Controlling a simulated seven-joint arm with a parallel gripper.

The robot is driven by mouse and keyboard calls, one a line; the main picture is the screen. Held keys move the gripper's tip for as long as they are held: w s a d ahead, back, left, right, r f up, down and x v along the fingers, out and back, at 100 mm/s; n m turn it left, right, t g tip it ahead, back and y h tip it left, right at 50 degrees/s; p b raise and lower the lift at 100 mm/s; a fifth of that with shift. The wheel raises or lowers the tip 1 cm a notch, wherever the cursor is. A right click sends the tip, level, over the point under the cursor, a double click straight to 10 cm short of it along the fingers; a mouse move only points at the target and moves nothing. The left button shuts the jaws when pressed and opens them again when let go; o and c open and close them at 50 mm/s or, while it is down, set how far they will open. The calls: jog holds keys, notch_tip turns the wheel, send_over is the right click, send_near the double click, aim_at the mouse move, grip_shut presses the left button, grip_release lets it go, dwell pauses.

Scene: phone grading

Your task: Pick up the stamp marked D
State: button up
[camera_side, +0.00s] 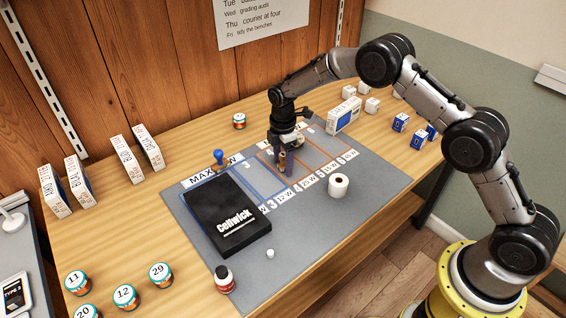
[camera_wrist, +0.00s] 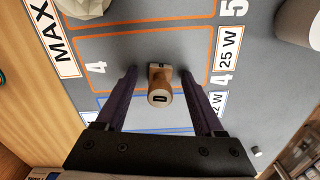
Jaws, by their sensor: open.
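A small wooden stamp (camera_wrist: 160,85) stands between the fingers of my gripper (camera_wrist: 160,72) in the wrist view. My gripper is open, one dark purple finger on each side, with gaps visible. In the side view my gripper (camera_side: 284,168) is low over the mat, and the fingers partly hide the stamp. A blue-handled stamp (camera_side: 219,158) stands farther left by the MAX W label.
A white roll (camera_side: 338,186) stands to the right. A red bottle (camera_side: 224,279) and a white cap (camera_side: 270,253) are at the front. Several white cartons (camera_side: 140,150) stand at the back left.

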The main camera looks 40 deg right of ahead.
grip_shut()
dwell(0.3)
